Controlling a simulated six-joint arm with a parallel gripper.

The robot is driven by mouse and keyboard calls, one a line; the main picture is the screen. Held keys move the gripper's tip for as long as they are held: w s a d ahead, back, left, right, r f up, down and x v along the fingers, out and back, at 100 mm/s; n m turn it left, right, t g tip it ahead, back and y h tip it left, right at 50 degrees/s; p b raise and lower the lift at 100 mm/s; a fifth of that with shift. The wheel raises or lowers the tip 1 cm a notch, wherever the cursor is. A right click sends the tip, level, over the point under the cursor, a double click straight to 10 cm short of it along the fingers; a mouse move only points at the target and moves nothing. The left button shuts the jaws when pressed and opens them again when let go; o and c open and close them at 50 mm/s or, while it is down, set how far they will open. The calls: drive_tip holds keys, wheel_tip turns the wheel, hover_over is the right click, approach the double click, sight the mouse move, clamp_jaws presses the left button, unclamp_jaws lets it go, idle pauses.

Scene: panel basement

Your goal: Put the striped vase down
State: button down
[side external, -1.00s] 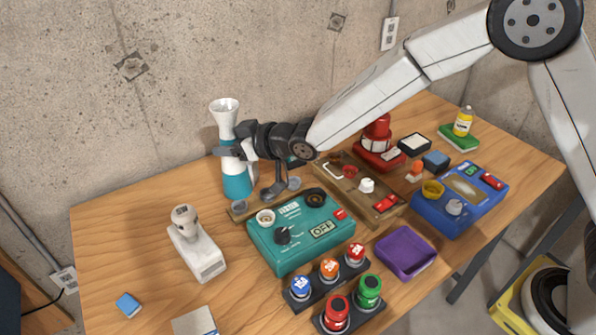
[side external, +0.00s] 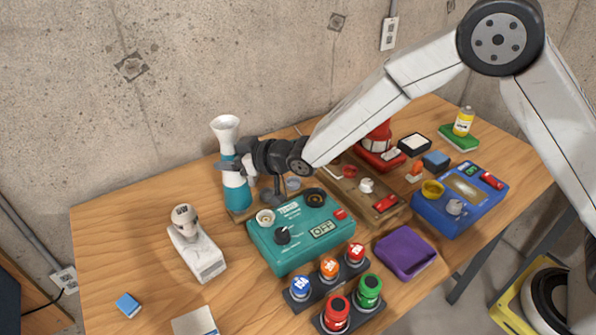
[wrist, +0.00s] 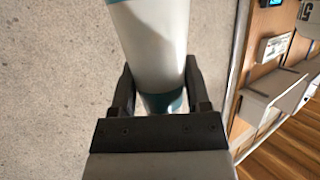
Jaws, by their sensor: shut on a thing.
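The striped vase (side external: 237,196) has a flared white neck and white and teal bands, and it stands upright at the back left of the wooden table. My gripper (side external: 232,165) is shut around its middle from the right side. In the wrist view the vase (wrist: 150,45) fills the space between the two dark fingers of my gripper (wrist: 158,95).
A teal control box (side external: 285,255) is just in front and right of the vase. A white switch unit (side external: 198,252) stands at front left. The table (side external: 125,230) is mostly clear at left; a concrete wall is behind.

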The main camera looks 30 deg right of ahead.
drive_tip(key=shift+f, duration=0.45)
drive_tip(key=shift+c, duration=0.3)
unclamp_jaws()
drive_tip(key=shift+r, duration=0.1)
drive_tip(key=shift+r, duration=0.55)
drive_tip(key=v, duration=1.2)
drive_tip(key=shift+d+f, duration=0.1)
